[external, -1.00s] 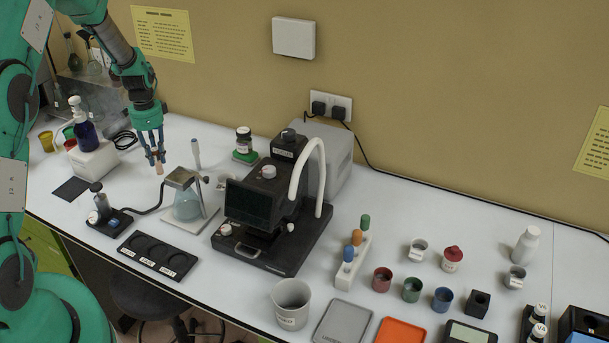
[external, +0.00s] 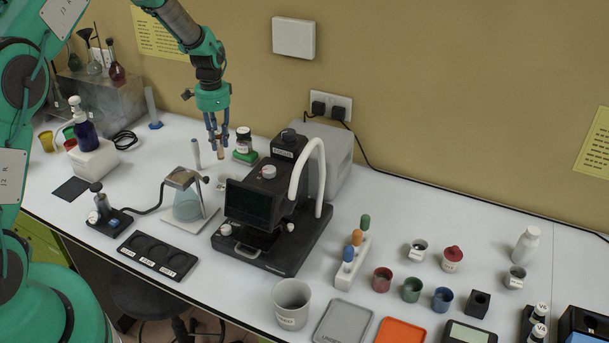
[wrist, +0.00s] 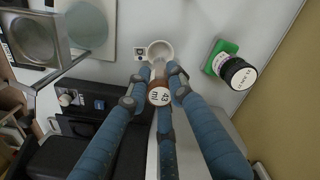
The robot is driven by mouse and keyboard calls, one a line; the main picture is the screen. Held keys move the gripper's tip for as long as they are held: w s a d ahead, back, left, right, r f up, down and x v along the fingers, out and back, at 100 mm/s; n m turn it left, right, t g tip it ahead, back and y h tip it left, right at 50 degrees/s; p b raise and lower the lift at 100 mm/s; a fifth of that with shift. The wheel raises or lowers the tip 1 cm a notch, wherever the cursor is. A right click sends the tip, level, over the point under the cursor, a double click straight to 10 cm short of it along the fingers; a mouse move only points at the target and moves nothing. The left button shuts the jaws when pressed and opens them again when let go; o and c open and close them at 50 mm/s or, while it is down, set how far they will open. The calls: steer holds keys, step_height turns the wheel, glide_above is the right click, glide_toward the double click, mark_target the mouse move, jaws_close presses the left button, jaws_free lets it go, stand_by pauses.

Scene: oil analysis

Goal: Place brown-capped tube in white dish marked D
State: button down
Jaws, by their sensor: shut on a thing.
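My gripper (external: 216,138) points down above the bench, left of and behind the black microscope-like instrument. Its blue fingers (wrist: 160,88) are shut on the brown-capped tube (wrist: 159,97), whose cap has a white printed top. The tube's lower end (external: 222,152) shows below the fingers in the external view. In the external view the dish (external: 222,183) is small and partly hidden by the instrument.
A black-capped jar on a green base (wrist: 232,67) stands right of the dish in the wrist view. The black instrument (external: 275,205) is close by. A flask on a stand (external: 187,203) is to the left, with a pale upright rod (external: 196,153) behind it.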

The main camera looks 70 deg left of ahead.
mark_target(221, 154)
steer(key=shift+w+d+r, duration=0.15)
steer(key=shift+w+d, duration=0.1)
steer(key=shift+w, duration=0.2)
steer(key=shift+f+p, duration=0.45)
steer(key=shift+f, duration=2.7)
steer(key=shift+f+p, duration=0.3)
steer(key=shift+f, duration=1.6)
steer(key=shift+f, duration=0.15)
steer(key=c, duration=1.5)
jaws_free()
steer(key=shift+c, duration=0.2)
